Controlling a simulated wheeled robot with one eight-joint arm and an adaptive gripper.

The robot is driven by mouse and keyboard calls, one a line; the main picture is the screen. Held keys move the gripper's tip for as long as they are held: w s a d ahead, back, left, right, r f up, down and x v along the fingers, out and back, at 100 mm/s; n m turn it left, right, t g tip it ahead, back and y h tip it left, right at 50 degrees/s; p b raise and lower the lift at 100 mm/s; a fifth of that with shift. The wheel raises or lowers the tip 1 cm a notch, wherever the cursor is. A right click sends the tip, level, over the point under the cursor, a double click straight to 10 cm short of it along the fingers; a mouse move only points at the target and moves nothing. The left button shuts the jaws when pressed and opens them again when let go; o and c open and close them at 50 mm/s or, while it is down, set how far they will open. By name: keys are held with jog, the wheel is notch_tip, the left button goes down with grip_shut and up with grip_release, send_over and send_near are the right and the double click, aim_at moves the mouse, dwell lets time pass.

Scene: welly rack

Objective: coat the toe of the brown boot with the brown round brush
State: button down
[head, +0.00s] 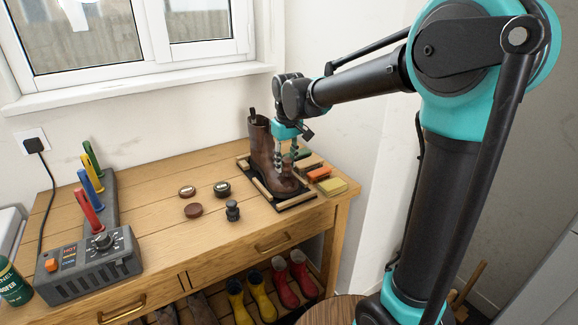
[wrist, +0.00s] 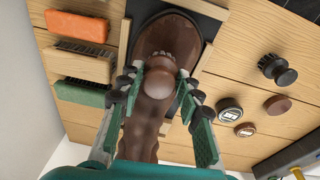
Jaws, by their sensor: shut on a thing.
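The brown boot (head: 261,146) stands upright on a dark board with wooden rails at the right of the bench, its toe toward the front. In the wrist view its toe (wrist: 168,30) shows at the top. My gripper (head: 287,168) is over the front of the boot, pointing down. In the wrist view my gripper (wrist: 160,84) is shut on the round knob of the brown round brush (wrist: 158,81). The brush is over the toe area, with its bristle edge just beyond the knob. I cannot tell whether the bristles touch the leather. The brush's underside is hidden.
A boot dryer (head: 90,265) stands at the left.

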jog(key=shift+w+a, duration=0.1)
jog(key=shift+r, duration=0.2)
jog(key=shift+s+d+r, duration=0.15)
jog(key=shift+r, duration=1.3)
jog(key=shift+s+d+r, duration=0.1)
jog(key=shift+s+r, duration=0.05)
jog(key=shift+r, duration=1.25)
jog(key=shift+s+d+r, duration=0.1)
jog(key=shift+s+r, duration=0.05)
jog(key=shift+r, duration=1.3)
